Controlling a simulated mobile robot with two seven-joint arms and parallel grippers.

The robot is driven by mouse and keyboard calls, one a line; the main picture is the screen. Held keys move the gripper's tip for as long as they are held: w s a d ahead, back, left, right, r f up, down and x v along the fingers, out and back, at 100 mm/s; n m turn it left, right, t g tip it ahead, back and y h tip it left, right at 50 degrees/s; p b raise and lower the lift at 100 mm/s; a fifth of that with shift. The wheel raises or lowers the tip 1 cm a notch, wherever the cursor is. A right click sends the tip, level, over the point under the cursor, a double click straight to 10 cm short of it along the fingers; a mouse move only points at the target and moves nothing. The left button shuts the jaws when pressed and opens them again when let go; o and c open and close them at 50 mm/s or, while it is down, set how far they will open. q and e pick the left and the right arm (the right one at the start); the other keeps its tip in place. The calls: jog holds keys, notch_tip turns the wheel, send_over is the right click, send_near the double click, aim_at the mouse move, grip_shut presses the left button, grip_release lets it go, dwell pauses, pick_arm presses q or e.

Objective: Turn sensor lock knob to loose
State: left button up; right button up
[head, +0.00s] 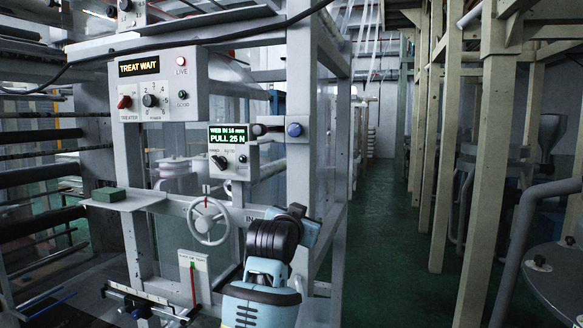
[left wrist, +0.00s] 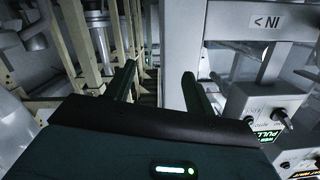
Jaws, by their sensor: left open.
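No label reading sensor lock shows in either view. A round blue-faced knob (head: 294,129) sits on the grey upright post, and a dark round knob (head: 259,129) is just left of it, beside the PULL 25 N display box (head: 233,138). I cannot tell which is the lock knob or how it is set. My left arm (head: 272,240) rises from the bottom centre, below these knobs; its fingers are hidden in the head view. In the left wrist view my left gripper (left wrist: 160,70) is open, with nothing between its fingers. My right gripper is not in view.
A grey handwheel (head: 208,221) is left of my arm. The TREAT WAIT panel (head: 160,88) is at the upper left, and a green block (head: 108,194) lies on a small shelf. The green aisle floor (head: 378,220) is clear.

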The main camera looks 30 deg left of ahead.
pick_arm(q)
jog(key=n+t, duration=0.1)
send_near(294, 130)
jog(key=w, duration=0.1)
jog(key=shift+y, duration=0.3)
jog(key=shift+x, duration=3.95)
jog(key=shift+d+f, duration=0.1)
jog(key=shift+c, duration=0.3)
jog(key=c, duration=0.9)
